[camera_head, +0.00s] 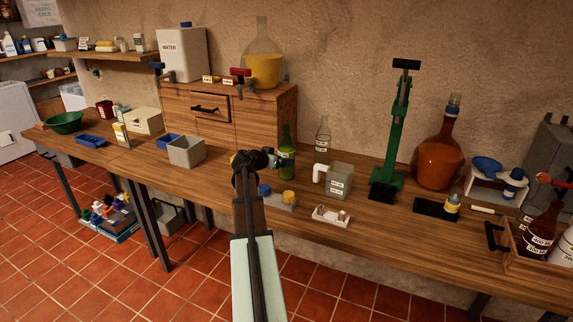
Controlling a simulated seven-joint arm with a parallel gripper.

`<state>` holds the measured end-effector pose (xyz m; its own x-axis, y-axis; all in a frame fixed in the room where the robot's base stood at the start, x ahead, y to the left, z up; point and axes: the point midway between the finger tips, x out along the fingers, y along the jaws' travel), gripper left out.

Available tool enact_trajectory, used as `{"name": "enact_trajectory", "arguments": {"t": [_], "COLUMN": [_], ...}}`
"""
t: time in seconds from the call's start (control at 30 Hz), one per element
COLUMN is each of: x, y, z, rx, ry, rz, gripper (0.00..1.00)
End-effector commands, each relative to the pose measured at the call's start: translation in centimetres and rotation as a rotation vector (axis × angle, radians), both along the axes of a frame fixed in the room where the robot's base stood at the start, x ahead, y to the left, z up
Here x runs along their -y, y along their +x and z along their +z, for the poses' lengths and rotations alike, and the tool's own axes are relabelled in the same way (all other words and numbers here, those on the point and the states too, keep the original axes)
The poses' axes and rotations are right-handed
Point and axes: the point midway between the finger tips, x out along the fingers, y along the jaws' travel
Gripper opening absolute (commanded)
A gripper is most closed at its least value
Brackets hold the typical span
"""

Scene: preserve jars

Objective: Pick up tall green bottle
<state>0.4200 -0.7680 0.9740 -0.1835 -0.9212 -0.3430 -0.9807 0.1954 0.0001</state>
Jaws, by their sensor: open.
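The tall green bottle (287,160) stands upright on the wooden workbench (345,236), near the wall and in front of the wooden cabinet's right end. My gripper (272,156) is just left of the bottle at about label height in the picture. It is open, with nothing seen between its jaws. The arm hides part of the bench below, and I cannot tell whether the gripper touches the bottle.
A clear bottle (322,140) and a grey-green jug (339,180) stand to the right. A grey bin (186,152) is to the left. A green press (390,150) stands further right.

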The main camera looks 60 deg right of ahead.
Motion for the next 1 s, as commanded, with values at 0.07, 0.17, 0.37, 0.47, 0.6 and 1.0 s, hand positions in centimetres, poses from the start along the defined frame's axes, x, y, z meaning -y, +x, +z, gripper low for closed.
{"name": "enact_trajectory", "arguments": {"t": [0.07, 0.17, 0.37, 0.47, 0.6, 1.0], "x": [0.3, 0.5, 2.4, 3.7, 4.9, 4.9], "y": [-0.1, -0.1, -0.5, -0.7, -1.0, -1.1], "z": [-0.1, -0.2, -1.1, -1.6, -2.1, -2.1], "rx": [0.0, 0.0, 0.0, 0.0, 0.0, 0.0], "ry": [0.0, 0.0, 0.001, 0.001, 0.0, 0.0], "rz": [0.0, 0.0, -0.001, -0.001, 0.0, 0.0], "gripper": [1.0, 1.0, 1.0, 1.0, 1.0, 0.85]}}
